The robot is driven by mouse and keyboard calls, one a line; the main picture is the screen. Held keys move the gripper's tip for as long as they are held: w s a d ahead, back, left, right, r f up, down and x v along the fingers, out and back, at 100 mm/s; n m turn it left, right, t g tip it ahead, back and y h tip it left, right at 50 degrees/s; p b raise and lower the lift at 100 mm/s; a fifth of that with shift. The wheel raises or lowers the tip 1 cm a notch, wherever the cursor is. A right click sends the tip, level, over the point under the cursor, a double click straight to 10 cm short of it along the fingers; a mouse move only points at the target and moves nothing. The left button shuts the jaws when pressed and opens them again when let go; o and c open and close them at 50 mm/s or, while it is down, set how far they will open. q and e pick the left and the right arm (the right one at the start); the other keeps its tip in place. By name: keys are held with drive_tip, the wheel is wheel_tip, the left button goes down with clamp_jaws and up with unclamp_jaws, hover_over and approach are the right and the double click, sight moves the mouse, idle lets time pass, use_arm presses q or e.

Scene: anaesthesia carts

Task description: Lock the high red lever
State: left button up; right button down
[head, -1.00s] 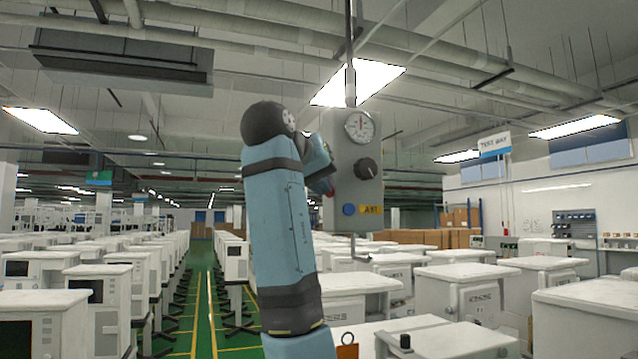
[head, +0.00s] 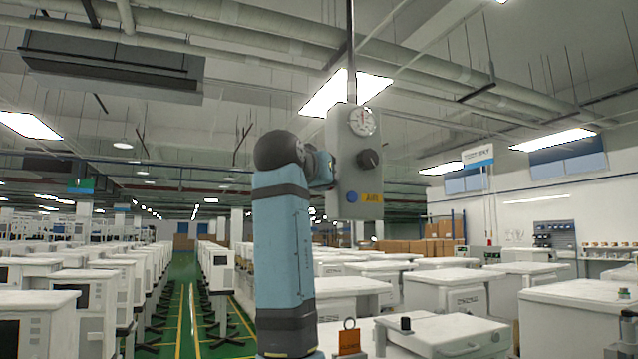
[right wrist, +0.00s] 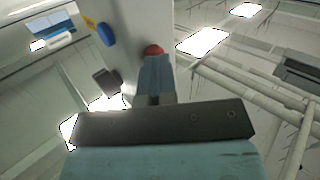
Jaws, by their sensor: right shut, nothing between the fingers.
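The red lever shows in the right wrist view as a small rounded red end (right wrist: 153,50) beside the grey control box (right wrist: 139,18). My right gripper (right wrist: 154,66) is shut and empty, with its fingertips right at the red end and partly covering it. I cannot tell whether they touch. In the head view the grey box (head: 344,185) hangs from a ceiling pole, and my blue right arm reaches its left side. The lever and fingertips are hidden there. My left gripper is out of view.
The box front carries a round gauge (head: 362,121), a black knob (head: 369,159), a blue button (head: 351,197) and a yellow label (head: 372,197). White carts (head: 445,290) stand in rows below. A green aisle (head: 185,300) lies at left.

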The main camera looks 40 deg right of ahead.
drive_tip(key=shift+w+d+f+m+h+b, duration=0.25)
drive_tip(key=shift+w+m+h+b, duration=0.1)
drive_tip(key=shift+w+m+h, duration=0.05)
idle(0.4)
